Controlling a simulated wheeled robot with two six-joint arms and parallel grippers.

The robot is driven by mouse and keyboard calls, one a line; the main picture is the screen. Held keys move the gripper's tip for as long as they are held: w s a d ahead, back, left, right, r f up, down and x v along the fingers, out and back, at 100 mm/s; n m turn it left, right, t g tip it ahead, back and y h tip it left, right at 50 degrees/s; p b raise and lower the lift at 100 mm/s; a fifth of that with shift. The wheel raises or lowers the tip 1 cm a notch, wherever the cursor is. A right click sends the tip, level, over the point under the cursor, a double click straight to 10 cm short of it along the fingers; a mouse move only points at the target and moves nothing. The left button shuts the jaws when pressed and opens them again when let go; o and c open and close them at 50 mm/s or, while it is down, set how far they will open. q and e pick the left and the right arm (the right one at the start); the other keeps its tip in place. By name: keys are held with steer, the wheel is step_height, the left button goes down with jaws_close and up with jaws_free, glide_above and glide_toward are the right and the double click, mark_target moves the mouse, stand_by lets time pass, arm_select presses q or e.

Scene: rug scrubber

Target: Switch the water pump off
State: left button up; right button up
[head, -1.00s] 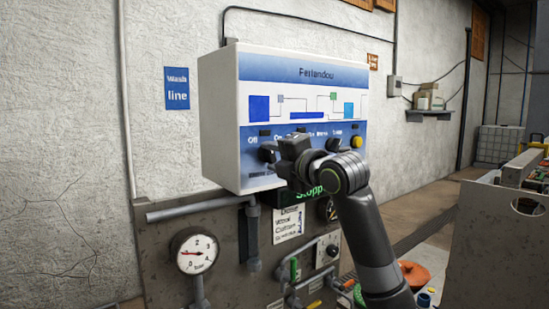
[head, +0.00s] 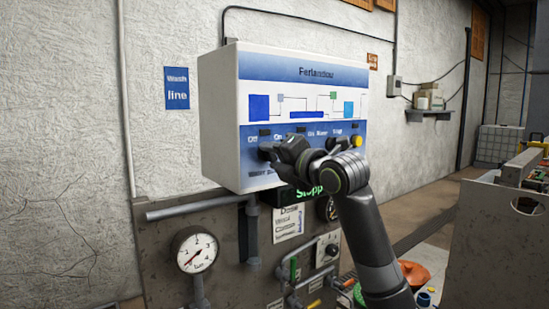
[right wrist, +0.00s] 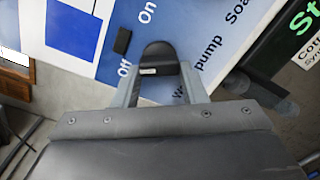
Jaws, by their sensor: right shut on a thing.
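The water pump knob (head: 265,153) is a black rotary knob at the lower left of the control box front (head: 300,75). In the right wrist view the knob (right wrist: 158,55) sits between my fingers, beside the "Off" label, and its small white mark faces the "Off" side. A small dark lamp (right wrist: 122,40) sits between "Off" and "On". My right gripper (head: 276,152) is shut on the knob and hides part of it. My left gripper is in neither view.
Other knobs on the panel are partly hidden by my right gripper; a yellow button (head: 357,142) is to the right. A green display (head: 308,193) reading "Stopp" is under the box. A pressure gauge (head: 195,250) and pipes (head: 190,209) are below.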

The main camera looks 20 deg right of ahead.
steer(key=o, duration=1)
steer(key=shift+s+d+f, duration=0.1)
steer(key=shift+s+d, duration=0.05)
steer(key=shift+s, duration=0.15)
steer(key=b+v, duration=0.6)
steer(key=v, duration=1)
steer(key=shift+s, duration=0.35)
steer(key=shift+d, duration=0.1)
